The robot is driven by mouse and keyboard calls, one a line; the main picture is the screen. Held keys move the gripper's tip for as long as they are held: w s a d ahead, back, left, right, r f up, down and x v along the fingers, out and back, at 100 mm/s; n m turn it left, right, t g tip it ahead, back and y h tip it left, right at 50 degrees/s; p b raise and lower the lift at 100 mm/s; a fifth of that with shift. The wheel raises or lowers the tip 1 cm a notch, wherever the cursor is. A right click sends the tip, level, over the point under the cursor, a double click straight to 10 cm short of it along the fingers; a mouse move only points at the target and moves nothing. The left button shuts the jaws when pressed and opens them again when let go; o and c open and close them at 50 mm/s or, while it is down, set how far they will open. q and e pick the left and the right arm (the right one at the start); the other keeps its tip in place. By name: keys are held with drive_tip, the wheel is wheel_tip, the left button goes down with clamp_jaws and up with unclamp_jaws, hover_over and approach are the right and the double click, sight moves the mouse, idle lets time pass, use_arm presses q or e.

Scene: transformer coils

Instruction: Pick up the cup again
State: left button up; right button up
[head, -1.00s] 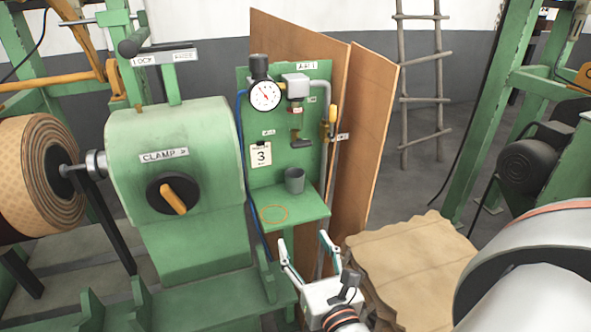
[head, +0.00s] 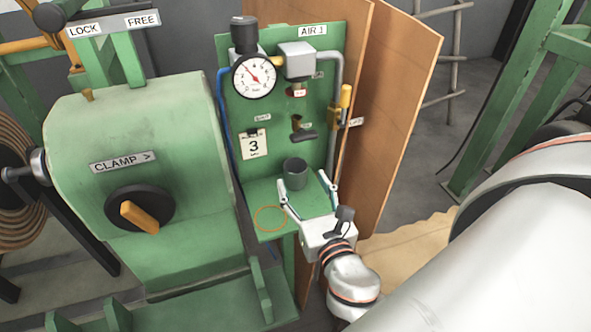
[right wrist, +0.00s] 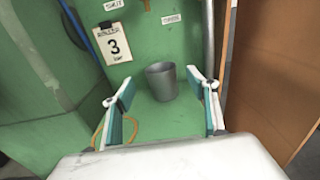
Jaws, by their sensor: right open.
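A dark grey cup (head: 295,174) stands upright on the small green shelf (head: 258,192) of the air panel. It also shows in the right wrist view (right wrist: 161,82). My right gripper (head: 309,191) is open and empty, with its two fingers pointing toward the cup from the front. In the right wrist view the cup is ahead of the fingers (right wrist: 165,105), between their lines and a little apart from them. My left gripper is not in view.
An orange ring mark (head: 270,218) lies on the shelf left of the cup. Behind stand the gauge (head: 254,77), valves and a card (head: 254,144). Left is the green clamp housing (head: 150,170); right are brown boards (head: 395,110).

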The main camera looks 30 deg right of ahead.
sight(299, 176)
drive_tip(key=p+x, duration=0.1)
drive_tip(key=x, duration=0.5)
drive_tip(key=shift+w+f, duration=0.2)
drive_tip(key=c, duration=1.2)
